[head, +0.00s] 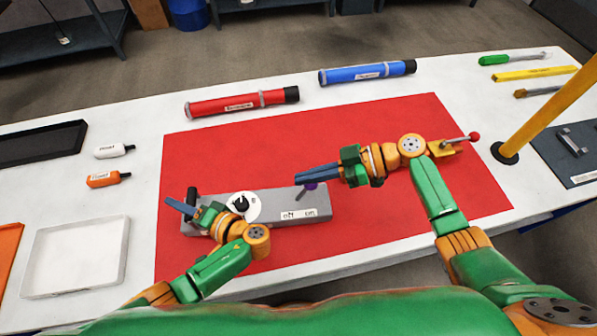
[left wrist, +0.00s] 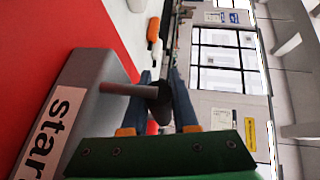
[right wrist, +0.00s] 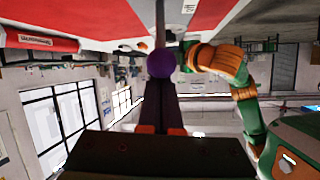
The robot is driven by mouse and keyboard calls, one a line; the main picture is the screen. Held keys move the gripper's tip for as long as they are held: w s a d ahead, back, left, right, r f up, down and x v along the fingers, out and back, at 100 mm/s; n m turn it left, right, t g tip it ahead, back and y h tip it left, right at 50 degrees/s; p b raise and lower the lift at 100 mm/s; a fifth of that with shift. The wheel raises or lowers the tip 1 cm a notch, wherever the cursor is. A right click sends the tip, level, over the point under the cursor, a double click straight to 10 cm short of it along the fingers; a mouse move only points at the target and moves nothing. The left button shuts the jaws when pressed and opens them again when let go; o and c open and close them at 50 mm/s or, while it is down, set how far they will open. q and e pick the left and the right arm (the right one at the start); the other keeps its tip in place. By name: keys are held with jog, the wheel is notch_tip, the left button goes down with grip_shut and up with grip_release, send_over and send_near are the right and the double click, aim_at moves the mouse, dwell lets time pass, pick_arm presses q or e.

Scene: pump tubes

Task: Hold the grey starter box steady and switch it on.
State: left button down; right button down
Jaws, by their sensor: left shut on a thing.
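The grey starter box (head: 275,208) lies on the red mat (head: 240,140). A black dial on a white disc (head: 253,206) is on its top. A short grey lever with a purple knob (head: 310,186) stands at its right end; the knob also shows in the right wrist view (right wrist: 160,64). My left gripper (head: 178,207) is shut on the black knob (left wrist: 158,103) of the peg handle at the box's left end. My right gripper (head: 302,178) has its fingers close together, tips at the purple knob. Whether they touch it I cannot tell.
A red tube (head: 235,103) and a blue tube (head: 365,73) lie along the mat's far edge. A white tray (head: 75,257) and two small bottles are at left. A yellow post (head: 545,105) stands at right. The mat's right part is clear.

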jog(key=shift+s+f, duration=0.1)
jog(key=shift+f, duration=0.1)
jog(key=r+v, duration=0.2)
jog(key=v, duration=0.7)
jog(key=shift+w+a, duration=0.25)
jog(key=shift+w, duration=0.1)
jog(key=shift+r, duration=0.1)
pick_arm(q)
jog(key=c, duration=0.6)
grip_release()
